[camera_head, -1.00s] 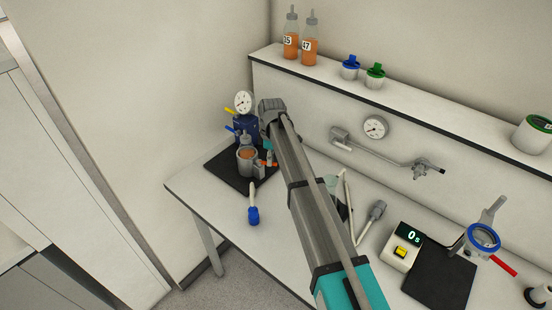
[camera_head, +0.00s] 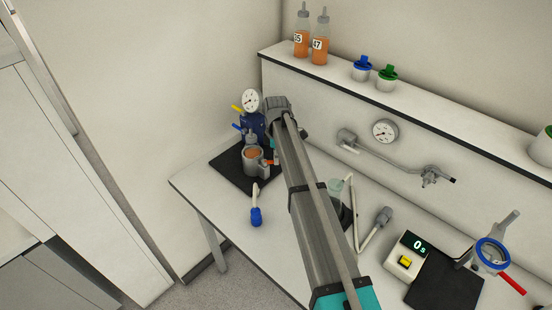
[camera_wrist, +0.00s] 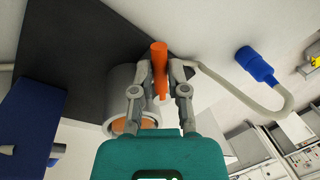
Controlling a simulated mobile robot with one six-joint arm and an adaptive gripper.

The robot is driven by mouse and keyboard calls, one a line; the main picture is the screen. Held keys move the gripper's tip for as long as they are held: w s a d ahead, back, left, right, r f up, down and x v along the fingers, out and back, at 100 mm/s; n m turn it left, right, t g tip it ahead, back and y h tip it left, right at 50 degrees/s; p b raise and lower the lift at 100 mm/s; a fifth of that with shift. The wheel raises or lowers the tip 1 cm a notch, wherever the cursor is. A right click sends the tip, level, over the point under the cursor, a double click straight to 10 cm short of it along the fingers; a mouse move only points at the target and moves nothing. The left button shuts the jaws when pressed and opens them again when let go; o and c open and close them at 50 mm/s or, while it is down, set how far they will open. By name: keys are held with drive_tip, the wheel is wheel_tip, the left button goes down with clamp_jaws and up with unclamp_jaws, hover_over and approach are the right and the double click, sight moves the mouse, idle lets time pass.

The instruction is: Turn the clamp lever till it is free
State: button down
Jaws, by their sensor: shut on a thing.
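The orange clamp lever (camera_wrist: 159,62) stands between the two fingers of my gripper (camera_wrist: 158,76) in the wrist view. The fingers are shut on it, one on each side. Beside it is a grey cylindrical cup (camera_wrist: 121,78) with orange contents. In the head view the cup (camera_head: 252,161) stands on a dark mat (camera_head: 228,168), in front of a blue device (camera_head: 257,122) with a dial gauge (camera_head: 250,99). My arm hides much of the gripper and lever there. The clamp's joint is not clear in either view.
A blue-ended hose (camera_head: 256,215) lies on the table near the mat. Juice bottles (camera_head: 320,45) and lidded jars sit on the shelf (camera_head: 425,96). A pipe with a gauge (camera_head: 385,131) runs along the wall.

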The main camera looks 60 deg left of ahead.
drive_tip(key=shift+w, duration=0.15)
drive_tip(key=c, duration=0.6)
unclamp_jaws()
drive_tip(key=shift+c, duration=0.2)
drive_tip(key=shift+s, duration=0.2)
drive_tip(key=shift+r, duration=0.1)
